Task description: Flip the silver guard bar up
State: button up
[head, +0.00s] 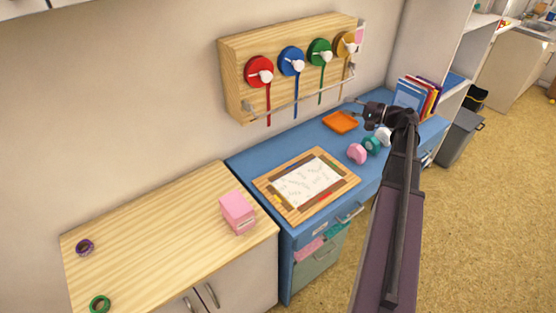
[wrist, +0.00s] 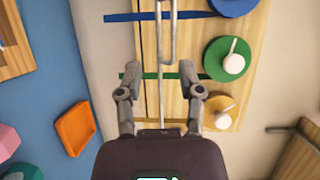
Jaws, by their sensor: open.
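The silver guard bar (head: 300,97) is a thin rod running along the lower front of the wooden wall panel (head: 235,82), across the hanging coloured strips. It is down, below the round red (head: 259,71), blue (head: 291,61), green (head: 319,52) and yellow (head: 345,44) pads. My gripper (head: 354,102) is near the panel's lower right end. In the wrist view my gripper (wrist: 160,72) is open and empty, with the bar (wrist: 159,85) appearing between its two fingers. A narrow silver loop (wrist: 176,30) shows just beyond the fingertips. I cannot tell whether any finger touches the bar.
The blue cabinet top (head: 250,160) below holds an orange tray (head: 341,122), a wooden-framed sheet (head: 305,184), pink (head: 357,153) and teal (head: 372,144) stamps, and upright books (head: 408,95). A pink box (head: 238,212) stands on the wooden counter (head: 150,235) at left.

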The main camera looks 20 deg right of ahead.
jog(key=s+a+f+n+g+h+p, duration=0.2)
jog(key=s+a+f+g, duration=0.1)
jog(key=a, duration=0.6)
jog(key=s+a+f+n+g+h+p, duration=0.2)
jog(key=s+a+f+g, duration=0.1)
jog(key=a, duration=0.6)
jog(key=s+a+f+n+g+h+p, duration=0.2)
jog(key=a+f+n+g, duration=0.1)
jog(key=a, duration=0.6)
jog(key=shift+s+a+g+h, duration=0.3)
jog(key=shift+s+g, duration=0.1)
jog(key=shift+g, duration=0.5)
jog(key=shift+d, duration=0.15)
jog(key=w+d+r+m+t+y+b, duration=0.1)
jog(key=w+d+r+m+t+y, duration=0.1)
jog(key=d, duration=0.7)
jog(key=w+d+r+m+t+y, duration=0.2)
jog(key=d+r+t, duration=0.3)
jog(key=d, duration=0.5)
jog(key=w+d+r+m+t+y+b, duration=0.1)
jog(key=w+d+r+m+t+y, duration=0.1)
jog(key=d, duration=0.8)
notch_tip(320, 180, up, 3)
jog(key=shift+w+f+m+t+b, duration=0.2)
jog(key=shift+w+m+t+b, duration=0.15)
jog(key=shift+w+m+t, duration=0.7)
jog(key=shift+w+g, duration=0.25)
